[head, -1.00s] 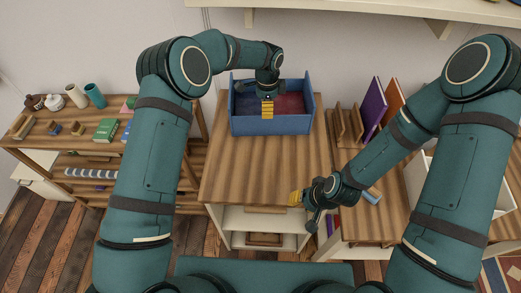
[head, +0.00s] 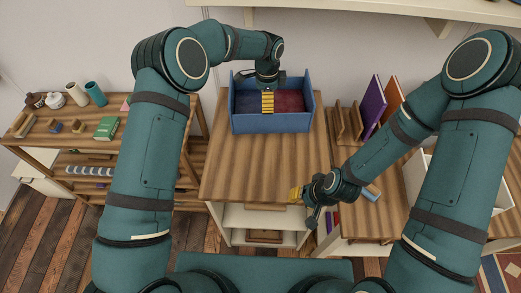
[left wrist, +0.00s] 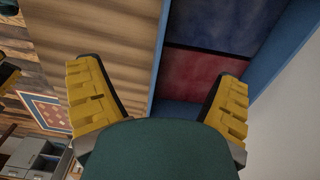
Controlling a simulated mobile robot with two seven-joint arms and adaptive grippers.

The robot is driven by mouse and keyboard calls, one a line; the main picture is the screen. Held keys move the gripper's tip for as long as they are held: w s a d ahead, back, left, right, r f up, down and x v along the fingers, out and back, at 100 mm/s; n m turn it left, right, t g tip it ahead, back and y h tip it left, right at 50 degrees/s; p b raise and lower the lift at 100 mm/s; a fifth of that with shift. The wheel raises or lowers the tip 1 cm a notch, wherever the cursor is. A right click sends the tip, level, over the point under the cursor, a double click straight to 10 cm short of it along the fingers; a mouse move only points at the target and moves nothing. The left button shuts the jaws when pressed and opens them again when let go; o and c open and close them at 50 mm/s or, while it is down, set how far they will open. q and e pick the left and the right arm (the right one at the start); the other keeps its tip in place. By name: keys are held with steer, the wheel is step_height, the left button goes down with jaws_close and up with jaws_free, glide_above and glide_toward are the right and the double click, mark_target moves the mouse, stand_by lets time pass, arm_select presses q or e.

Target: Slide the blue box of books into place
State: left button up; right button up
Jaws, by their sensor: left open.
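The blue box (head: 290,123) stands near the back of the wooden cabinet top (head: 265,170). It is open at the top, with dark blue and dark red book covers (head: 290,101) inside. My left gripper (head: 267,102) is at the box's front wall, its yellow fingers partly overlapping the inside. In the left wrist view my left gripper (left wrist: 160,98) is open, with the box's blue wall (left wrist: 165,60) between its fingers in the picture. Contact cannot be told. My right gripper (head: 296,195) is over the cabinet's front right edge, away from the box; its opening is unclear.
A wooden rack (head: 348,123), a purple book (head: 374,107) and an orange book (head: 393,97) stand right of the cabinet. A shelf (head: 60,140) at left holds jars and a green book (head: 106,128). The cabinet top before the box is clear.

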arm_select(q)
step_height(320, 180, up, 11)
stand_by(0.3)
